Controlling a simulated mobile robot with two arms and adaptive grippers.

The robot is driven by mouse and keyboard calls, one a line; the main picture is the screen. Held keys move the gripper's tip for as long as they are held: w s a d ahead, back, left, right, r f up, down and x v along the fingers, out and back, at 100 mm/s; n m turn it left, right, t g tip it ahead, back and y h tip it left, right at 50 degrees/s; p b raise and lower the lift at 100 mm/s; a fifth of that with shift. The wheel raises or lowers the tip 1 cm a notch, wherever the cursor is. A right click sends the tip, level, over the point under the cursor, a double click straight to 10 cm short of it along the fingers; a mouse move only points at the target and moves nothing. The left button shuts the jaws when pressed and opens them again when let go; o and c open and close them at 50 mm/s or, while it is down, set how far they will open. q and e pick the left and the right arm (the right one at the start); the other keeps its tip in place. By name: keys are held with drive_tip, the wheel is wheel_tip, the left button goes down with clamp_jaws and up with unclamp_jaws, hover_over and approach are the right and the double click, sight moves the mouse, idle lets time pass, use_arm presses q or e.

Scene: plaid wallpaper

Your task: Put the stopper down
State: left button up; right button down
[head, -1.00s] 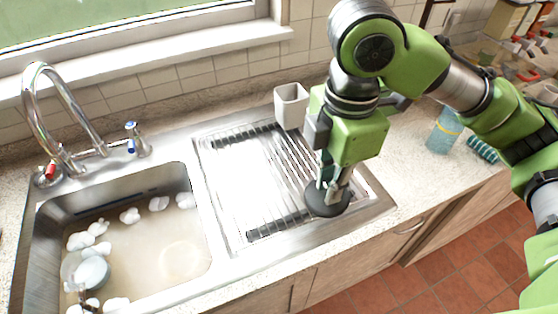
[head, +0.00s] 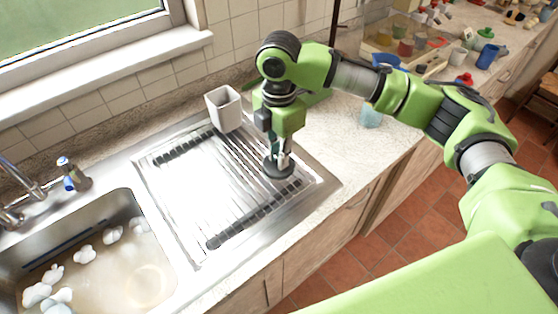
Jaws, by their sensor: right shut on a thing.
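The stopper (head: 278,170) is a dark round disc with a grip on top. It is at the right part of the ribbed metal drainboard (head: 170,215), low over or touching the ribs; I cannot tell which. My right gripper (head: 280,158) points straight down and is shut on the stopper's top. My left gripper is not in view.
The sink (head: 150,235) at the left holds cloudy water with foam clumps. A light square cup (head: 224,108) stands at the drainboard's back edge. A blue cup (head: 372,115) stands on the right counter. The drainboard's left and middle are clear.

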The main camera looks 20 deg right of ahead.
wheel_tip(320, 180, down, 2)
drive_tip(key=shift+f+p, duration=0.2)
drive_tip(key=shift+p, duration=0.35)
drive_tip(key=shift+f, duration=0.45)
drive_tip(key=c, duration=2)
unclamp_jaws()
drive_tip(key=shift+f, duration=0.1)
wheel_tip(320, 180, up, 12)
drive_tip(key=shift+r+b, duration=0.15)
drive_tip(key=shift+b, duration=0.95)
